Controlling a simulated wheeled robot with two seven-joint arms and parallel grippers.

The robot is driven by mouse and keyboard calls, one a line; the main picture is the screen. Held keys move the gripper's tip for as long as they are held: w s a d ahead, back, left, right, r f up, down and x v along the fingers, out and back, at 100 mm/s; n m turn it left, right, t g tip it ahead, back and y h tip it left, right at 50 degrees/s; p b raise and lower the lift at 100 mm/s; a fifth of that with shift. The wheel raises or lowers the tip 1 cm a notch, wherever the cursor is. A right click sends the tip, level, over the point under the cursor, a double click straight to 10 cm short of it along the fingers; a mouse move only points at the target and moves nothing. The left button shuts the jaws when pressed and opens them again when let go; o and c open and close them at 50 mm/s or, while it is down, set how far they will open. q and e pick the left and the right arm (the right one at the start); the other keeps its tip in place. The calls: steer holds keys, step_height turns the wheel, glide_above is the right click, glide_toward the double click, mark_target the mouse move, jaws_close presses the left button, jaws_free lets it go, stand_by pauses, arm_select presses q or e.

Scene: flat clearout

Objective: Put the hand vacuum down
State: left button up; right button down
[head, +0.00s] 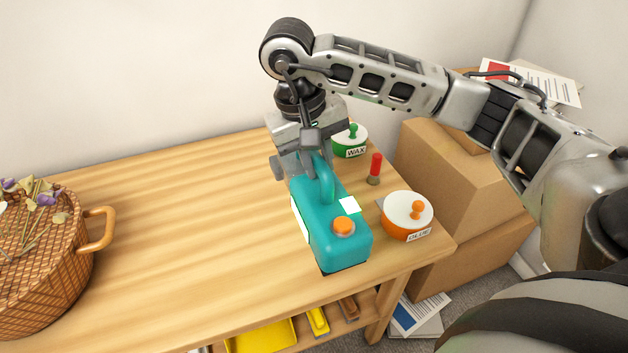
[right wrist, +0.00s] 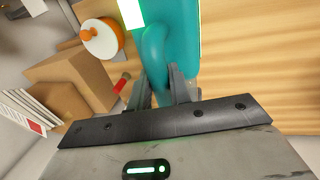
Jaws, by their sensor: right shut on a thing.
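The hand vacuum is a teal body (head: 335,225) with an orange button and a loop handle, at the right end of the wooden table (head: 190,220). My right gripper (head: 306,168) is shut on its handle from above. In the right wrist view the gripper (right wrist: 164,88) has its fingers on either side of the teal handle, and the vacuum (right wrist: 182,30) extends beyond them. I cannot tell whether the vacuum's underside touches the table top. My left gripper is not in view.
A white-lidded wax tin (head: 350,141), a red-handled tool (head: 375,168) and an orange tin (head: 407,215) stand right of the vacuum. A wicker basket (head: 45,260) with dried flowers stands at left. Cardboard boxes (head: 455,180) are beyond the right edge. The table's middle is clear.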

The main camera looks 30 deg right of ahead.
steer(key=w+f, duration=0.1)
steer(key=f, duration=0.1)
steer(key=w+d+f, duration=0.1)
steer(key=w, duration=0.1)
steer(key=w+d+f, duration=0.1)
steer(key=f, duration=0.1)
steer(key=shift+w+d+f, duration=0.15)
steer(key=shift+w+f, duration=0.05)
steer(key=shift+f, duration=0.1)
steer(key=x, duration=0.1)
steer(key=p+x, duration=0.1)
steer(key=shift+a+f, duration=0.2)
steer(key=shift+f, duration=0.25)
steer(key=shift+w+f, duration=0.1)
steer(key=shift+f, duration=0.1)
steer(key=c, duration=1.7)
jaws_free()
steer(key=shift+f+b, duration=0.2)
steer(key=shift+b, duration=0.1)
steer(key=o, duration=0.4)
steer(key=shift+r, duration=0.1)
